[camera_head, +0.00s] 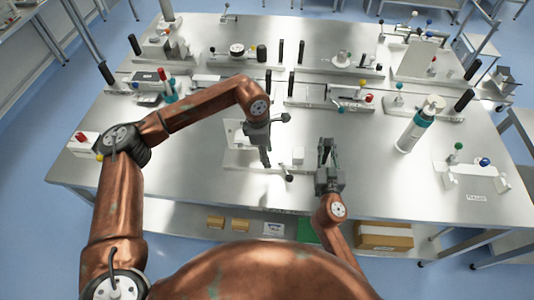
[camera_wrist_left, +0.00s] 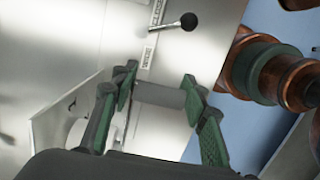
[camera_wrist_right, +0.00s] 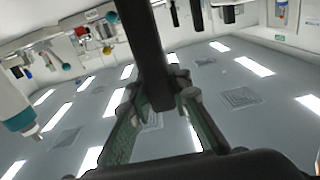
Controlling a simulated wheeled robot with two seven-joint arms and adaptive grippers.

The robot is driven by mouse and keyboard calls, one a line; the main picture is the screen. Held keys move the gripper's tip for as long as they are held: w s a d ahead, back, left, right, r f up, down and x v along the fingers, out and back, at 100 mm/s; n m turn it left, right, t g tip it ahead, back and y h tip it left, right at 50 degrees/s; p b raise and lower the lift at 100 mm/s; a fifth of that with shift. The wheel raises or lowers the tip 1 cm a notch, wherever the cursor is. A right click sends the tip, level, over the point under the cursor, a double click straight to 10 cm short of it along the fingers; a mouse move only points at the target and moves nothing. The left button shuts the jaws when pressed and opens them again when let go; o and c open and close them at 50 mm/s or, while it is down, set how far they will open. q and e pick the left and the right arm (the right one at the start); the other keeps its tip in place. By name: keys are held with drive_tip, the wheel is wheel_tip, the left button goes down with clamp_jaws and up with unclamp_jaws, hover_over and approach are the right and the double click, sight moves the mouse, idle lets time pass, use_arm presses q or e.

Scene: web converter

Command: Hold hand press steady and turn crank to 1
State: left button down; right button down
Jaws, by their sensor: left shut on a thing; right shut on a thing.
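The hand press has a white base (camera_head: 235,158) near the front middle of the table. A lever with a black ball knob (camera_head: 289,178) sticks out at its front right; a black ball knob also shows in the left wrist view (camera_wrist_left: 188,22). My left gripper (camera_head: 265,158) reaches down over the base and partly hides it. Its fingers are shut on a grey cylindrical part (camera_wrist_left: 160,95). My right gripper (camera_head: 325,148) is right of the base, shut on a dark bar (camera_wrist_right: 150,65). I cannot tell which part the bar is, or read the crank's setting.
A white and teal bottle (camera_head: 415,128) stands to the right. A white fixture (camera_head: 462,182) with green and blue knobs is at the right front. Several fixtures with upright black handles line the back. Bare metal table (camera_head: 385,185) lies right of my right gripper.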

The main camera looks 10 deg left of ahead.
use_arm(q)
drive_tip(key=shift+s+f, duration=0.1)
drive_tip(key=shift+f, duration=0.15)
use_arm(e)
drive_tip(key=shift+d+f, duration=0.15)
drive_tip(key=shift+f, duration=0.5)
use_arm(q)
drive_tip(key=c, duration=1.5)
unclamp_jaws()
drive_tip(key=o, duration=0.3)
drive_tip(key=shift+r, duration=0.1)
drive_tip(key=shift+o, duration=0.2)
wheel_tip(320, 180, up, 12)
drive_tip(key=a, duration=0.2)
drive_tip(key=shift+r, duration=0.1)
use_arm(e)
drive_tip(key=shift+r, duration=0.35)
